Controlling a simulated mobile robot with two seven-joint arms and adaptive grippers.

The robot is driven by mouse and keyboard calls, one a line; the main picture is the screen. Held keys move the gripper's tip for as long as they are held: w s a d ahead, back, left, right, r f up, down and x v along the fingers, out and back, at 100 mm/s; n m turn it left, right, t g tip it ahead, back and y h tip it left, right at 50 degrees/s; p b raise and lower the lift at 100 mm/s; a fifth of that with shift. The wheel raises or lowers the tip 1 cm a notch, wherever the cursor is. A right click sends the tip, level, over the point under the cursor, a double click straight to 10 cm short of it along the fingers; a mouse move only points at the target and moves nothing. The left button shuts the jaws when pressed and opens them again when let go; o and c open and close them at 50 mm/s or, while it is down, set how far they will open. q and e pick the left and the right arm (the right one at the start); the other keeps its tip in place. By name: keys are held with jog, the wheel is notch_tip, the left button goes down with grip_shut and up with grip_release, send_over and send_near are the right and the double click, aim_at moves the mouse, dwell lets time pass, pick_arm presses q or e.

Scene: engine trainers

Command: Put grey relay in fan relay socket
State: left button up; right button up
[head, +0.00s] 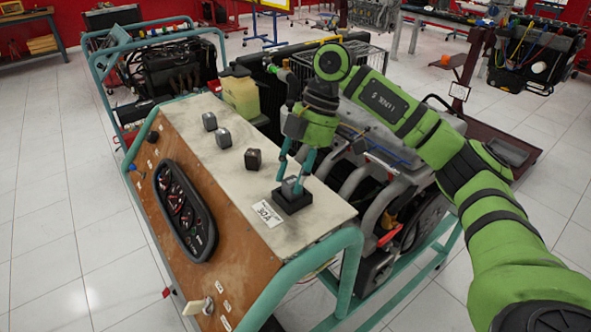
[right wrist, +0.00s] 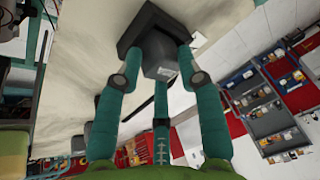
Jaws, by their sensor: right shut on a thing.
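The grey relay (head: 290,186) is between the fingers of my right gripper (head: 292,180), which is shut on it. It also shows in the right wrist view (right wrist: 159,62). The black fan relay socket (head: 293,204) sits on the pale top panel, beside a white label. In the right wrist view the socket (right wrist: 133,27) is directly beyond the relay. The relay's end overlaps the socket's opening; I cannot tell how deep it sits. My left gripper is not in view.
Two grey relays (head: 210,121) (head: 223,138) and a darker one (head: 254,159) stand on the top panel (head: 205,165). A "30 A" label (head: 267,214) lies by the socket. The engine (head: 385,170) is to the right, a teal rail (head: 325,250) in front.

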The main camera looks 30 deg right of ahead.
jog(key=shift+f, duration=0.15)
jog(key=o, duration=1.1)
jog(key=shift+r, duration=0.2)
jog(key=shift+d+r, duration=0.1)
jog(key=shift+r, duration=0.25)
jog(key=v, duration=1.1)
jog(key=shift+p, duration=0.3)
